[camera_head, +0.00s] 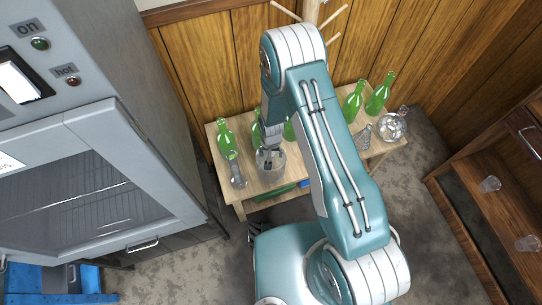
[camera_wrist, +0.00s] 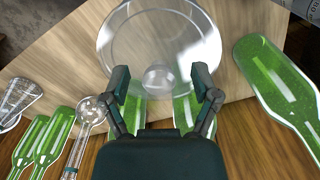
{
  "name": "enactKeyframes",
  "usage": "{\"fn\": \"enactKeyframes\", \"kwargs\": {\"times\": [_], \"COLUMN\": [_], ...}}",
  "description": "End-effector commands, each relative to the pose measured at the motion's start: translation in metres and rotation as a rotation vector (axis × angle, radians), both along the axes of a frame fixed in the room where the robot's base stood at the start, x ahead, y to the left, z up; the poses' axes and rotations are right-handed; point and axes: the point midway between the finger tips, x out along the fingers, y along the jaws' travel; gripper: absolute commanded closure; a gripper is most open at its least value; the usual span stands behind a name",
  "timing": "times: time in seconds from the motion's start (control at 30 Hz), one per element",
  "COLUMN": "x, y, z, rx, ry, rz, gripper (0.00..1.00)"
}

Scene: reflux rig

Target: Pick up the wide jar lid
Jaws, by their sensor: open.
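The wide jar lid (camera_wrist: 160,38) is a clear round disc with a round knob (camera_wrist: 160,80), seen from above in the wrist view. It appears to sit on the clear wide jar (camera_head: 270,172) on the wooden table. My gripper (camera_wrist: 161,82) is open and empty, with its dark fingertips on either side of the knob in the picture. The gap in height between fingertips and knob is hard to judge. In the head view my gripper (camera_head: 267,155) points down at the jar and partly hides its top.
Green bottles (camera_head: 226,139) stand along the back of the table (camera_head: 255,206), one close right of the jar (camera_wrist: 275,85). A clear narrow vessel (camera_head: 237,172) stands left of the jar. A round flask (camera_head: 393,126) is at the right end. A wooden wall (camera_head: 200,60) rises behind.

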Motion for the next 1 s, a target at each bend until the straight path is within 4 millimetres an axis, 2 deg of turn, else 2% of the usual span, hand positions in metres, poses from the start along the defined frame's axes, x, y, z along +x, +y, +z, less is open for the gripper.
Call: {"fn": "enactKeyframes", "kwargs": {"times": [0.07, 0.17, 0.2, 0.23, 0.27, 0.73, 0.87, 0.97, 1.0], "x": [0.000, 0.000, 0.000, 0.000, 0.000, 0.000, 0.000, 0.001, -0.005], "y": [0.000, 0.000, 0.000, 0.000, 0.000, 0.000, 0.000, 0.000, 0.003], "z": [0.000, 0.000, 0.000, 0.000, 0.000, 0.003, 0.016, 0.032, 0.040], "rx": [0.000, 0.000, 0.000, 0.000, 0.000, -0.001, -0.001, 0.001, 0.000], "ry": [0.000, 0.000, 0.000, 0.000, 0.001, 0.002, 0.001, -0.002, -0.001], "rz": [0.000, 0.000, 0.000, 0.000, 0.000, 0.000, 0.000, 0.000, 0.002], "gripper": [0.21, 0.61, 0.79, 0.93, 1.00, 1.00, 1.00, 1.00, 1.00]}}
